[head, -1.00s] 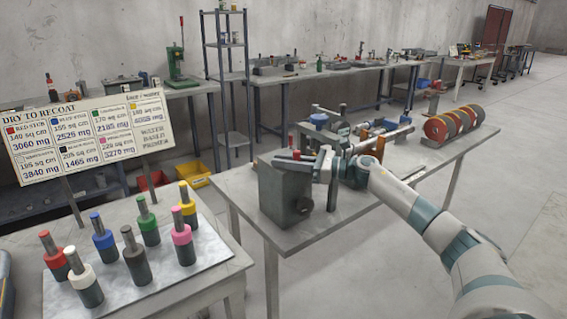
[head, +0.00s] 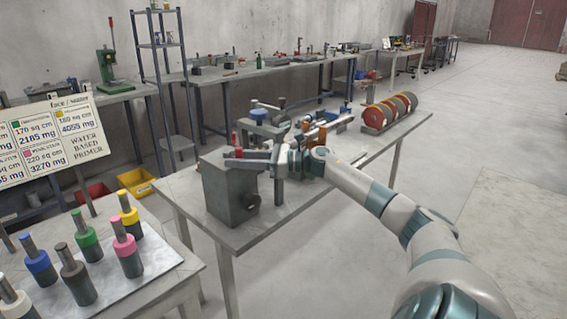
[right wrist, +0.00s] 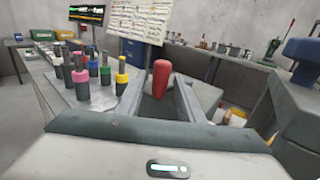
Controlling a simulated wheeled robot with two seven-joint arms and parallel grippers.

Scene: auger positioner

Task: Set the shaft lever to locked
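A red-capped lever handle (head: 238,152) stands at the top of a grey block-shaped housing (head: 228,193) on the middle table. In the right wrist view the red handle (right wrist: 162,78) is upright between the two fingers, with a visible gap on each side. My right gripper (head: 250,158) reaches in from the right over the top of the housing. It looks open around the handle and not closed on it. The lever's lower part and any lock marks are hidden. My left gripper is not in view.
Behind my gripper, the same table (head: 335,185) bears clamps with a blue knob and a rack of red-rimmed discs (head: 388,112). At front left, a tray (head: 150,252) holds several coloured-collar pegs below a sign (head: 45,140). Open floor lies to the right.

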